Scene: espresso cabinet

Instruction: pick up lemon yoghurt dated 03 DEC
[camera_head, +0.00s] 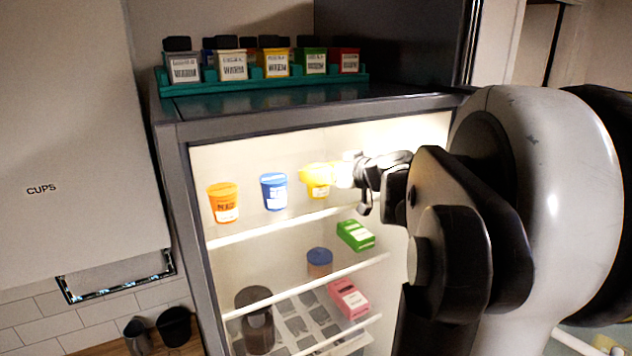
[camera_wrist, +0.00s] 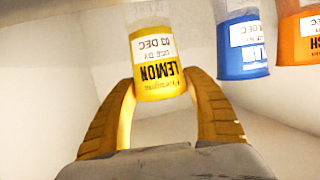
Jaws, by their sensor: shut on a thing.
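The lemon yoghurt (camera_wrist: 157,80) is a yellow cup with a white label. In the wrist view its upside-down print reads LEMON and 03 DEC. My gripper (camera_wrist: 160,88) is shut on it, one yellow finger on each side. In the head view the yellow cup (camera_head: 318,191) is on the right of the top-shelf row, partly covered by my gripper (camera_head: 318,174). I cannot tell whether its base touches the shelf.
A blue cup (camera_head: 274,192) and an orange cup (camera_head: 224,203) stand to its left on the same shelf. A green box (camera_head: 356,235), a blue-lidded jar (camera_head: 319,262) and a pink box (camera_head: 348,299) are lower down. The cabinet's side wall is close on the right.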

